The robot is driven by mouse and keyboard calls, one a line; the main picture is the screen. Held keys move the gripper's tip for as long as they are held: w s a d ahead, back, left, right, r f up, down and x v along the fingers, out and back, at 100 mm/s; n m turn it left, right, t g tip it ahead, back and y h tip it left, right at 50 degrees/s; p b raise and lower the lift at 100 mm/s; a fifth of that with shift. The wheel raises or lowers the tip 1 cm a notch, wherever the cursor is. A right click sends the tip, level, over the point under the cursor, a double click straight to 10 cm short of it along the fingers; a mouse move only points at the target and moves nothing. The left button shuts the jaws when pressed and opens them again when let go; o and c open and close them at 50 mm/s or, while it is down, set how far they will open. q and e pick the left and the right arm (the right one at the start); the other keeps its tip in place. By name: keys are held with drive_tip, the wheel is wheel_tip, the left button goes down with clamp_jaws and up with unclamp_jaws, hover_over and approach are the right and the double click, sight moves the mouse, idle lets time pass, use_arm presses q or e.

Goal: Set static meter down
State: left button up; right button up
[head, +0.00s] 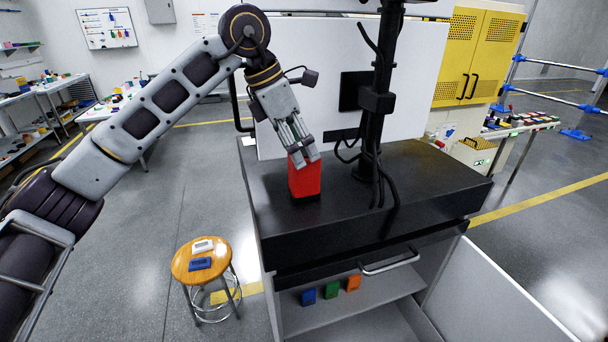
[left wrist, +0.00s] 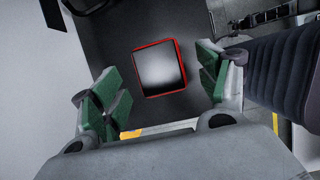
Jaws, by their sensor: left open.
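A red box-shaped meter (head: 304,180) stands upright on the black top of the cabinet (head: 420,165), near its left edge. In the left wrist view the red meter (left wrist: 160,68) shows from above, with a grey top face and a red rim. My left gripper (head: 306,160) is right above the meter in the head view. In the left wrist view its green-padded fingers (left wrist: 160,90) are spread wide to both sides of the meter, with gaps between. The left gripper is open and holds nothing. My right gripper does not show.
A black post with cables (head: 378,100) rises from the cabinet top, right of the meter, before a white panel (head: 420,70). Blue, green and orange boxes (head: 331,289) sit on the shelf below. A wooden stool (head: 184,268) holds a white and a blue item. The front cabinet top is clear.

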sight(304, 175)
use_arm(q)
drive_tip(key=x, duration=0.2)
drive_tip(key=shift+w+d+f, duration=0.1)
drive_tip(key=shift+d+f, duration=0.05)
drive_tip(key=shift+f, duration=0.2)
drive_tip(key=shift+d+f, duration=0.15)
drive_tip(key=shift+f, duration=0.25)
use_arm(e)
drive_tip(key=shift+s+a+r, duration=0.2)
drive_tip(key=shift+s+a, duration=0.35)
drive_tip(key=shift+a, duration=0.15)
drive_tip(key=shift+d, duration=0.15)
